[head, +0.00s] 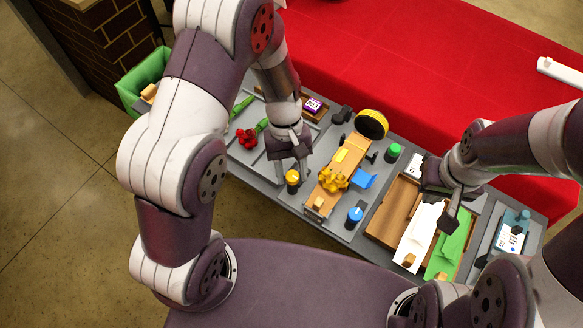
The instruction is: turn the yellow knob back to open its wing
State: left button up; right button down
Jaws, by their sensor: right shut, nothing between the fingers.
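The yellow knob (292,177) is a yellow-topped black cylinder on the grey station, left of a wooden board (349,148). My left gripper (291,173) points down at the knob, its fingers apart on either side of it. I cannot tell whether they touch it. A yellow flap (341,155) and a yellow flower bunch (333,179) lie on the board, with a blue flap (363,179) at its right edge. Which flap is the knob's wing is unclear. My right gripper (454,213) is shut and empty above the white and green sheets at the right.
A blue knob (355,215) and a green knob (393,151) stand near the board. A black-and-yellow round piece (372,124) stands at its far end. Red flowers (247,138) lie left.

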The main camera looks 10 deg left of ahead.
pick_arm(q)
jog(key=c, duration=0.6)
